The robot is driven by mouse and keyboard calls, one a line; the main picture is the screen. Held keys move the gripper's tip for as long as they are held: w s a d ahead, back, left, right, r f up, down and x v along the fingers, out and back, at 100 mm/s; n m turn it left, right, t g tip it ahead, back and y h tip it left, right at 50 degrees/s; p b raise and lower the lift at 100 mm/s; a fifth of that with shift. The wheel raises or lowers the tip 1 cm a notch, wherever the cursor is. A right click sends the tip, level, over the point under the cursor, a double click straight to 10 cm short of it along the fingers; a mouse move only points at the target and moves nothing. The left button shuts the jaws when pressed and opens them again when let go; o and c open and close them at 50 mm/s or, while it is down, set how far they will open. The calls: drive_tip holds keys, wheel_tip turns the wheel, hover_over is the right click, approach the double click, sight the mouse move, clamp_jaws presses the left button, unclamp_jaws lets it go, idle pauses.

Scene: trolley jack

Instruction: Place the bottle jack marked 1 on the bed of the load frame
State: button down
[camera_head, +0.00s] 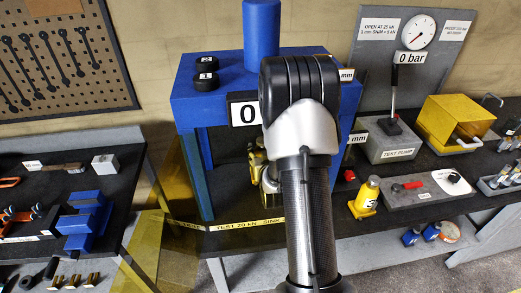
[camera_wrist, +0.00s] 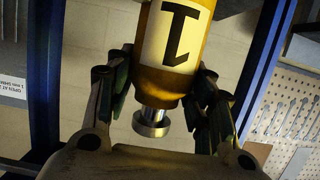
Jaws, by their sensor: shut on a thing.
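The yellow bottle jack marked 1 (camera_wrist: 176,50) is between my gripper's fingers (camera_wrist: 160,95), which are shut on it. Its mark and silver top (camera_wrist: 151,122) appear upside down in the wrist view, where the background is inverted too. In the head view a gold part of it (camera_head: 255,158) shows left of my arm, inside the blue load frame (camera_head: 188,118). My arm hides most of the gripper there. The load frame's posts also flank the jack in the wrist view. The bed is mostly hidden; I cannot tell whether the jack touches it.
Another yellow jack (camera_head: 366,194) stands right of the frame, near the test pump (camera_head: 390,140) and a grey plate with a red handle (camera_head: 412,190). Two black discs (camera_head: 205,70) lie on the frame's top. A blue vise-like block (camera_head: 85,218) is on the left bench.

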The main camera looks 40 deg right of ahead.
drive_tip(key=shift+w+f+b, duration=0.2)
drive_tip(key=shift+f+b, duration=0.2)
drive_tip(key=shift+f, duration=2)
drive_tip(key=c, duration=0.7)
unclamp_jaws()
drive_tip(key=shift+s+f, duration=0.2)
drive_tip(key=shift+f, duration=0.05)
drive_tip(key=shift+c, duration=0.2)
drive_tip(key=shift+r, duration=0.1)
drive_tip(key=shift+s+a+r, duration=0.1)
drive_tip(key=shift+s+a, duration=0.05)
drive_tip(key=p+v, duration=0.7)
drive_tip(key=v, duration=0.4)
drive_tip(key=shift+s+p, duration=0.25)
drive_tip(key=shift+p, duration=0.15)
drive_tip(key=shift+a, duration=0.15)
